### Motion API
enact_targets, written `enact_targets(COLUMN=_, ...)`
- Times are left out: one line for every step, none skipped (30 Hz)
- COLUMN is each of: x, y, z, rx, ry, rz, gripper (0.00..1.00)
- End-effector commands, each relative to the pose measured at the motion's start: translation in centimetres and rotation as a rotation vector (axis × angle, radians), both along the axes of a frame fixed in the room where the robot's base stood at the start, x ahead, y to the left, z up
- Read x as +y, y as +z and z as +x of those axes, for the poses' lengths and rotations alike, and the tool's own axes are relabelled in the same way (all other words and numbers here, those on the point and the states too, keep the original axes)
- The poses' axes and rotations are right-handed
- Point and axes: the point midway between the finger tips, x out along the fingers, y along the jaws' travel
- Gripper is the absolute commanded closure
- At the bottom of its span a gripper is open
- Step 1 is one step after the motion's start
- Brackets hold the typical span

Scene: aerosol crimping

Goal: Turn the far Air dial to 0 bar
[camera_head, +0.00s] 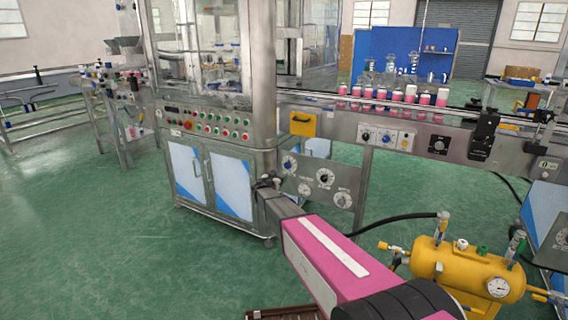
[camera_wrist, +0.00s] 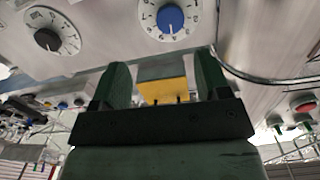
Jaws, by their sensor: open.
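Dials sit on a grey panel below the conveyor. A blue-knobbed dial (camera_head: 289,163) is at the panel's upper left, with a black-knobbed dial (camera_head: 325,178) to its right and another dial (camera_head: 342,199) lower right. Their labels are too small to read, so I cannot tell which is the far Air dial. In the wrist view, the blue knob (camera_wrist: 170,18) is at top centre, beyond my fingertips, and the black knob (camera_wrist: 47,38) is at upper left. My gripper (camera_head: 268,181) is open and empty, left of the blue dial. Its fingers (camera_wrist: 162,72) touch neither knob.
A yellow box (camera_head: 303,124) is above the panel; it shows between my fingers in the wrist view (camera_wrist: 163,91). The machine cabinet (camera_head: 210,180) stands close left. A yellow air tank (camera_head: 465,270) with a black hose (camera_head: 385,220) is at lower right. Green floor is open at left.

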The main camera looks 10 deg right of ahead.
Motion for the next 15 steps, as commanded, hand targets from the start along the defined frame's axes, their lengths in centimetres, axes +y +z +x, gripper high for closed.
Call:
enact_targets(x=0.4, y=0.0, z=0.6, rx=-0.014, ry=0.01, rz=0.0, gripper=0.31)
enact_targets(x=0.5, y=0.1, z=0.7, rx=-0.021, ry=0.015, rz=0.001, gripper=0.31)
enact_targets(x=0.6, y=0.1, z=0.8, rx=-0.026, ry=0.018, rz=0.001, gripper=0.31)
enact_targets(x=0.5, y=0.2, z=0.9, rx=-0.028, ry=0.019, rz=0.001, gripper=0.31)
enact_targets(x=0.5, y=0.2, z=1.0, rx=-0.028, ry=0.02, rz=0.002, gripper=0.31)
enact_targets(x=0.4, y=0.2, z=1.1, rx=-0.028, ry=0.019, rz=0.002, gripper=0.31)
enact_targets(x=0.3, y=0.2, z=1.3, rx=-0.028, ry=0.019, rz=0.002, gripper=0.31)
enact_targets(x=0.1, y=0.2, z=1.5, rx=-0.028, ry=0.019, rz=0.002, gripper=0.31)
enact_targets(x=-0.1, y=0.1, z=1.8, rx=-0.028, ry=0.019, rz=0.001, gripper=0.31)
enact_targets(x=-0.3, y=0.1, z=2.1, rx=-0.027, ry=0.019, rz=0.002, gripper=0.31)
enact_targets(x=-0.5, y=0.1, z=2.4, rx=-0.027, ry=0.019, rz=0.002, gripper=0.31)
enact_targets(x=-0.8, y=0.1, z=2.8, rx=-0.027, ry=0.018, rz=0.002, gripper=0.31)
enact_targets(x=-1.1, y=0.1, z=3.2, rx=-0.027, ry=0.018, rz=0.002, gripper=0.31)
enact_targets(x=-1.4, y=0.1, z=3.6, rx=-0.027, ry=0.017, rz=0.002, gripper=0.31)
enact_targets(x=-1.8, y=0.1, z=4.2, rx=-0.027, ry=0.017, rz=0.002, gripper=0.31)
